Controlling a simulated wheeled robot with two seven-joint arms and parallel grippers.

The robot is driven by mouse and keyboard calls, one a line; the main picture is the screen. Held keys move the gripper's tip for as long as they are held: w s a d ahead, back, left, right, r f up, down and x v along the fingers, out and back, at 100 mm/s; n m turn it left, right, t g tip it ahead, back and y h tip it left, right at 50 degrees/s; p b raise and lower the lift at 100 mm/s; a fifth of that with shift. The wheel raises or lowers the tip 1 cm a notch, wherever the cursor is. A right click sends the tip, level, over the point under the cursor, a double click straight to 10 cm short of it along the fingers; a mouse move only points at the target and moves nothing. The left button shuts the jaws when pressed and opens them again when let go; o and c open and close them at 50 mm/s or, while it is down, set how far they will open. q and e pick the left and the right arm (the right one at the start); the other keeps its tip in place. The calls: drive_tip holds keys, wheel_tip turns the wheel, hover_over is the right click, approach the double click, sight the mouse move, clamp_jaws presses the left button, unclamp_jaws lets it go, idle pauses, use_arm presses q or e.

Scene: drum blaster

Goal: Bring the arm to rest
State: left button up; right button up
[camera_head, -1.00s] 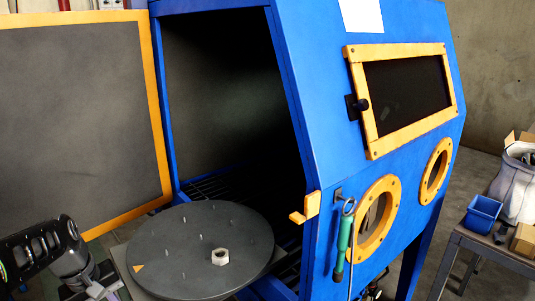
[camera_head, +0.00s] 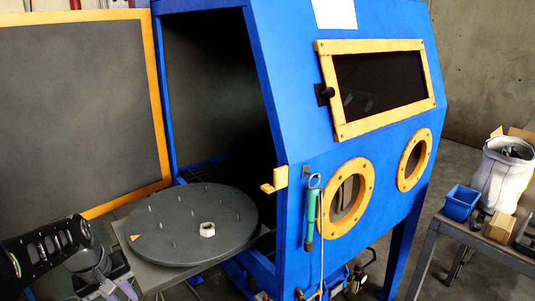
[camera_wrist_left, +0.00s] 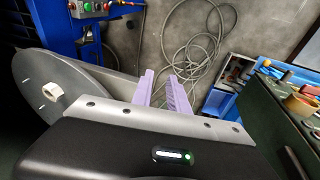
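My left arm (camera_head: 45,247) comes in from the lower left of the head view, beside the round grey turntable (camera_head: 190,252). My left gripper (camera_wrist_left: 163,86) shows in the wrist view with two lilac fingers apart and nothing between them. In the head view it is at the bottom edge and partly cut off. A pale hex nut (camera_head: 207,229) lies on the turntable among several upright pins, and it also shows in the wrist view (camera_wrist_left: 53,92). My right gripper is in neither view.
The blue blast cabinet (camera_head: 300,110) stands open, its orange-framed door (camera_head: 160,120) swung left. A green-handled tool (camera_head: 310,220) hangs on its front. At right, a table (camera_head: 470,236) holds a blue bin (camera_head: 461,204) and a white bucket (camera_head: 500,175). Cables (camera_wrist_left: 195,50) lie on the floor.

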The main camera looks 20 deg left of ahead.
use_arm(q)
drive_tip(key=w+d+f+m+t+y, duration=0.15)
drive_tip(key=w+d+f, duration=0.25)
drive_tip(key=w+f, duration=0.4)
drive_tip(key=w+d+f+m+h, duration=0.1)
drive_tip(key=w+d+f+m, duration=0.1)
drive_tip(key=d+f, duration=0.65)
drive_tip(key=w+d+f+m+h, duration=0.25)
drive_tip(key=d+f, duration=0.35)
drive_tip(key=d, duration=0.5)
drive_tip(key=s+d+f+m+g, duration=0.1)
drive_tip(key=s+d+f, duration=0.2)
drive_tip(key=s+d, duration=0.2)
drive_tip(key=s+d+f+m+g+h, duration=0.1)
drive_tip(key=s+d+f, duration=0.3)
drive_tip(key=d, duration=0.5)
drive_tip(key=s+d+f+m+g+h, duration=0.1)
drive_tip(key=s+d+f+m+g, duration=0.1)
drive_tip(key=s+d+f, duration=0.2)
drive_tip(key=s+d, duration=0.3)
drive_tip(key=d, duration=0.1)
drive_tip(key=shift+s, duration=0.4)
drive_tip(key=shift+a, duration=0.1)
